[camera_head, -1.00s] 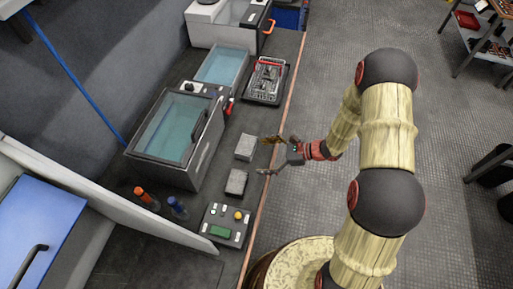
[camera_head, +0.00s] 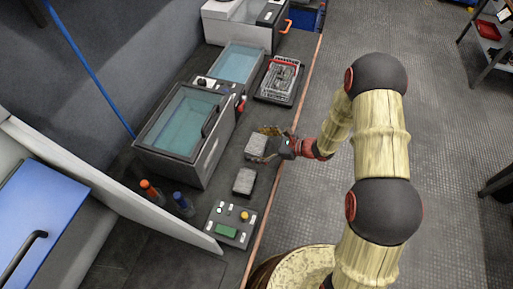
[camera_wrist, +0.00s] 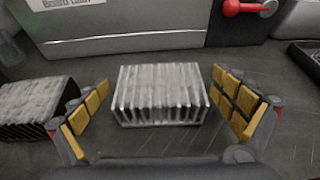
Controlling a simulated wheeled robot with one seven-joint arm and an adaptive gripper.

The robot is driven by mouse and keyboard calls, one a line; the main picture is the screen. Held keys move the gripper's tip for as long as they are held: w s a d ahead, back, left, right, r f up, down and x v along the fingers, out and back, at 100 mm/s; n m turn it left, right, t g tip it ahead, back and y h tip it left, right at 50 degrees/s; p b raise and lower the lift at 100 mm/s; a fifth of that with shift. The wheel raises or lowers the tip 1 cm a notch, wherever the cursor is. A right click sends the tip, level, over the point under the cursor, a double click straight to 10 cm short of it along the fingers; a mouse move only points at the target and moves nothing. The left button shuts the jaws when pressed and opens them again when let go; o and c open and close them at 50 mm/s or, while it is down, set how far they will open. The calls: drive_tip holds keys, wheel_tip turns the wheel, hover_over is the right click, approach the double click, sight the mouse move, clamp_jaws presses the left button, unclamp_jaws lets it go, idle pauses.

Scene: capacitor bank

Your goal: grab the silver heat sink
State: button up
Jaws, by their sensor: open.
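A silver finned heat sink (camera_wrist: 160,95) stands on the dark bench between the open yellow-padded fingers of my gripper (camera_wrist: 165,110) in the wrist view. A gap shows on both sides, so the fingers do not appear to touch it. In the head view the same heat sink (camera_head: 257,146) lies just left of my gripper (camera_head: 268,143), near the bench's right edge. A second, darker grey finned block (camera_head: 244,181) lies nearer the control box; it also shows at the left of the wrist view (camera_wrist: 35,105), outside the fingers.
A water-filled tank (camera_head: 185,130) stands behind the heat sinks. A tray of parts (camera_head: 279,79) lies further up the bench. A control box (camera_head: 232,224) and orange and blue bottles (camera_head: 150,190) are nearer. A red lever (camera_wrist: 248,8) shows on the tank.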

drive_tip(key=c, duration=1.5)
drive_tip(key=shift+r, duration=0.15)
drive_tip(key=shift+c, duration=0.4)
